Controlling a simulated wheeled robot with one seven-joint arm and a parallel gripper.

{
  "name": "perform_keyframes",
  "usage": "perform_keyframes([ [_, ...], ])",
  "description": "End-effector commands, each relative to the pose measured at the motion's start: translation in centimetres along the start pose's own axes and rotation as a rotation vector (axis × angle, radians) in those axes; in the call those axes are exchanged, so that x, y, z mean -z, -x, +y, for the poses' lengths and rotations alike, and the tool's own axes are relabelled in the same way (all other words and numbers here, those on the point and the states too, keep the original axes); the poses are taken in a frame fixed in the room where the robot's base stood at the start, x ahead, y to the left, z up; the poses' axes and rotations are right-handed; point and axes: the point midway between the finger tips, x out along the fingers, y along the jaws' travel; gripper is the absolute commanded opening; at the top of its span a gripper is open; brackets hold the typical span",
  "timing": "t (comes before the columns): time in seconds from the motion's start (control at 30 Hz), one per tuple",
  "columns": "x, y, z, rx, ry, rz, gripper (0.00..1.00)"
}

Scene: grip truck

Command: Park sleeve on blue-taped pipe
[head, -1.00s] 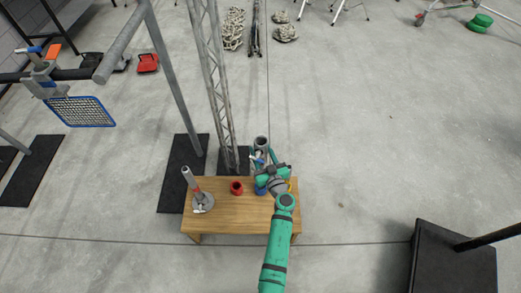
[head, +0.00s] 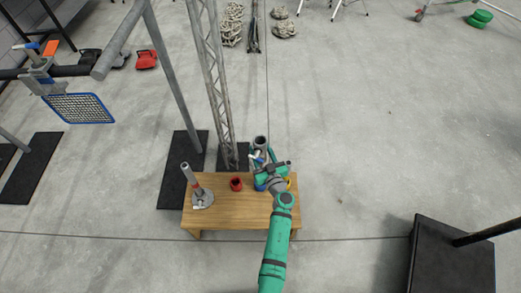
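A grey pipe (head: 186,171) with a red band stands on a round base at the left of the wooden table. A second grey pipe (head: 260,142) shows its open top just behind my gripper (head: 259,161); a bit of blue and white shows beside the gripper there. Any tape band on this pipe is mostly hidden. A short red sleeve (head: 236,183) stands on the table between the two pipes. A blue piece (head: 259,187) is partly hidden beneath my gripper. My gripper is above the table's right half; its fingers are too small and covered to read.
The wooden table (head: 232,218) has a clear front strip. A yellow piece (head: 288,183) peeks out right of my wrist. A lattice truss (head: 215,85) and a slanting grey post (head: 172,80) rise behind the table. Open floor lies to the right.

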Motion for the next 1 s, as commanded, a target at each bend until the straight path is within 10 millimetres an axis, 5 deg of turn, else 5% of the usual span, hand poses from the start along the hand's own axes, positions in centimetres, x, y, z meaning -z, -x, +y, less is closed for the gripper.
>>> perform_keyframes([
  [0.7,-0.3,-0.08,0.08,0.0,0.001,0.003,0.04],
  [0.73,-0.3,-0.08,0.09,-0.001,0.001,0.003,0.5],
  [0.8,-0.31,-0.07,0.08,-0.001,0.001,0.003,0.66],
  [1.0,-0.4,0.0,0.18,-0.002,0.0,0.001,0.67],
])
